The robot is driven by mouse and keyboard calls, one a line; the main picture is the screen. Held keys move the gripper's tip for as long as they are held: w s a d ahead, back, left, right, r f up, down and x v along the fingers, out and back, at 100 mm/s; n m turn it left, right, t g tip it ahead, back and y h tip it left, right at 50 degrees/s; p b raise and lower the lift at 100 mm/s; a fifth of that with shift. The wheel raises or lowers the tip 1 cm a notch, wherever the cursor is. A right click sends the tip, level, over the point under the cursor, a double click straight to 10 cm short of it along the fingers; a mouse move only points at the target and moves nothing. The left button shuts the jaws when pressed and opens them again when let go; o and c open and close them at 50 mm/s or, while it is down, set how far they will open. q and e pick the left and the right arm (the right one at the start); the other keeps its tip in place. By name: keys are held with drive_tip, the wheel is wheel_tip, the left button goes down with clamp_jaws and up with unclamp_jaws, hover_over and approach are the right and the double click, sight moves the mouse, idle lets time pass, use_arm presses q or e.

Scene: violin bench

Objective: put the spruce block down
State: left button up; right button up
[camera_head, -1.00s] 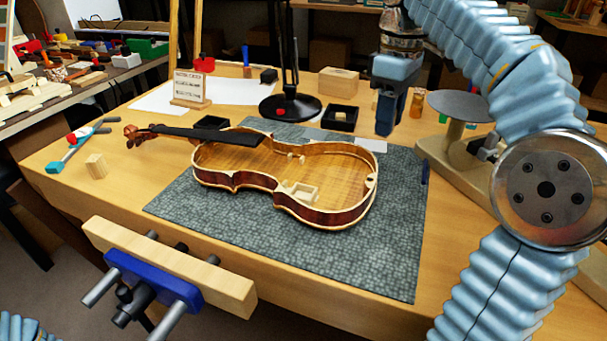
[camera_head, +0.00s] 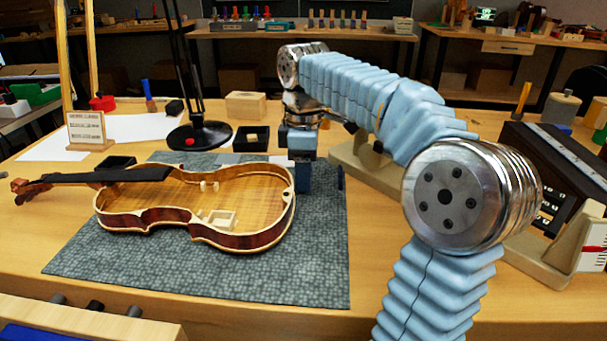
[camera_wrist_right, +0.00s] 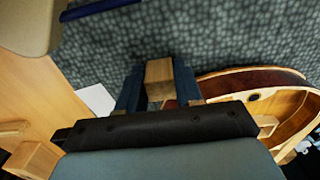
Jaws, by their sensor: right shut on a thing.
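My right gripper (camera_head: 302,180) hangs pointing down over the grey mat (camera_head: 200,275), just right of the open violin body (camera_head: 160,205). In the right wrist view the gripper (camera_wrist_right: 157,88) is shut on the spruce block (camera_wrist_right: 159,72), a small square wooden block held between the dark blue fingers. The mat lies below the block. I cannot tell whether the block touches it. The violin's rim (camera_wrist_right: 255,80) is close beside the right-hand finger there. In the head view the block is hidden. My left gripper is out of view.
A black tray (camera_head: 251,139), a wooden box (camera_head: 245,105) and a black lamp base (camera_head: 200,136) stand behind the violin. A beige stand base (camera_head: 365,165) is right of my gripper. The front right of the mat is bare.

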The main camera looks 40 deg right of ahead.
drive_tip(key=o, duration=1)
drive_tip(key=shift+f, duration=0.1)
